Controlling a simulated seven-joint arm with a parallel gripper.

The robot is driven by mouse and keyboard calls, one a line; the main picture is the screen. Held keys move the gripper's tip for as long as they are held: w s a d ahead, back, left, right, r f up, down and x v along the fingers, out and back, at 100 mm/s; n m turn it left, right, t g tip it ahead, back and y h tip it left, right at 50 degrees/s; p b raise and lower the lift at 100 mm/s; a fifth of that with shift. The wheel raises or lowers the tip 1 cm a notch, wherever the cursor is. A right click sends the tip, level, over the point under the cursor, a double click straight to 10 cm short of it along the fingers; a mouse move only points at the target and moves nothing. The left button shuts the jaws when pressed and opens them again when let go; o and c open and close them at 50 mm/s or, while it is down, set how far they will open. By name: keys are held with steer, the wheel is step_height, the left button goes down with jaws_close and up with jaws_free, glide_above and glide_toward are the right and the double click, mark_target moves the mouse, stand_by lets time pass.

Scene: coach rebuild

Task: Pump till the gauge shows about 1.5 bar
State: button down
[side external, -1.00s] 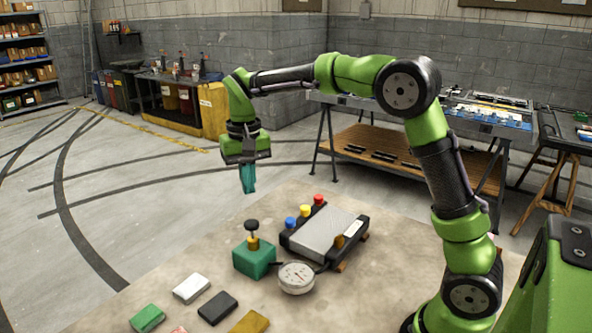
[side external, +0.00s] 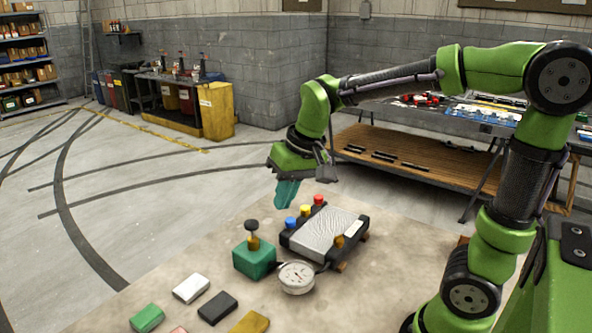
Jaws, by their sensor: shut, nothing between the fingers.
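The pump is a green block (side external: 254,260) with a brass neck and a black knob (side external: 251,226) on top, standing on the table. The round white gauge (side external: 297,277) sits just right of the pump; its dial is too small to read. My gripper (side external: 285,196) has teal fingers, shut and empty. It hangs tilted in the air, above and to the right of the pump knob, behind the blue button, touching nothing.
A grey ribbed unit (side external: 325,233) with black ends stands behind the gauge, carrying blue (side external: 290,222), yellow (side external: 305,210) and red (side external: 318,199) knobs. Several coloured blocks, including a white one (side external: 191,288), lie at the front left. The table left of the pump is clear.

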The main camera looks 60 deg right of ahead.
steer(key=s+r+t, duration=0.1)
steer(key=s+t, duration=0.2)
steer(key=s, duration=0.7)
steer(key=shift+s+a+r+t+y, duration=0.15)
steer(key=shift+s+a+t+y, duration=0.15)
steer(key=shift+a, duration=0.15)
